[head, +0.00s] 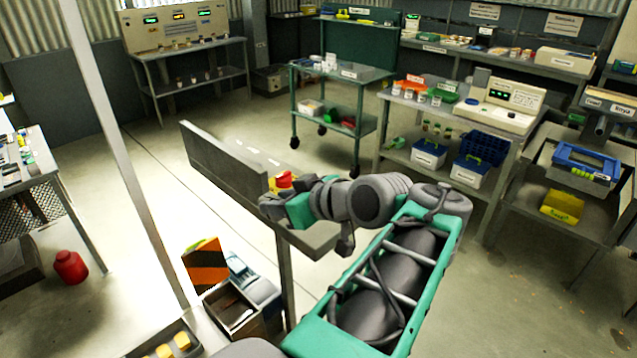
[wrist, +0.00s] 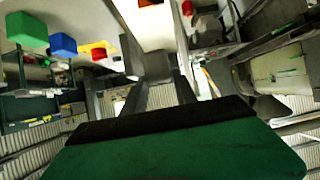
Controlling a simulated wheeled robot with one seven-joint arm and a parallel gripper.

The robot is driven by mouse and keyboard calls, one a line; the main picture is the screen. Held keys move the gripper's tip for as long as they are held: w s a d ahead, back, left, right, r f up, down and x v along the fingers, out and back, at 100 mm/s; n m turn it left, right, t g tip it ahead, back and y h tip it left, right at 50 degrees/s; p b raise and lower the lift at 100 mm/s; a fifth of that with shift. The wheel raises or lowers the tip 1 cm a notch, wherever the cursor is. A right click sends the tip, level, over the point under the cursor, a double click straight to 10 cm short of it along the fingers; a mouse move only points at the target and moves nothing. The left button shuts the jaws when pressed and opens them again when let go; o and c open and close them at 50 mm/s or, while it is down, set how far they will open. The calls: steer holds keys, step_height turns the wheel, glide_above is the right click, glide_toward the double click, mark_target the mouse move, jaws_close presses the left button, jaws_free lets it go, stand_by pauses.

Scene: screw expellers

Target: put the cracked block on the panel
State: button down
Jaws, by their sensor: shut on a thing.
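My gripper (head: 270,207) is at the end of my bent arm, in front of the grey panel on a post (head: 215,155) in the head view. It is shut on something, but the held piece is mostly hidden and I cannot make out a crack. In the wrist view the green and black gripper body (wrist: 180,145) fills the bottom.
A tray with yellow blocks (head: 143,352) is at the bottom left, beside an open box (head: 232,310) and a striped board (head: 205,265). A red can (head: 70,266) stands on the floor. A green cart (head: 345,72) and a bench (head: 455,108) stand behind.

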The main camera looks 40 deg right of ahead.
steer(key=w+d+f, duration=0.1)
steer(key=d+f, duration=0.2)
steer(key=d, duration=0.1)
steer(key=w+d+f+p, duration=0.1)
steer(key=w+d+f, duration=0.1)
steer(key=d+f, duration=0.1)
steer(key=w+d+f+p, duration=0.1)
steer(key=w+d+f, duration=0.1)
steer(key=d, duration=0.3)
steer(key=shift+w+d+f, duration=0.2)
steer(key=shift+d+f, duration=0.2)
steer(key=shift+f, duration=0.3)
step_height(320, 180, down, 2)
steer(key=shift+d+f+p, duration=0.1)
steer(key=shift+f+p, duration=0.15)
steer(key=shift+p, duration=0.3)
steer(key=shift+f, duration=0.35)
steer(key=shift+f, duration=0.15)
steer(key=shift+f+b, duration=0.1)
steer(key=shift+b, duration=0.25)
steer(key=c, duration=1)
jaws_free()
steer(key=shift+o, duration=0.2)
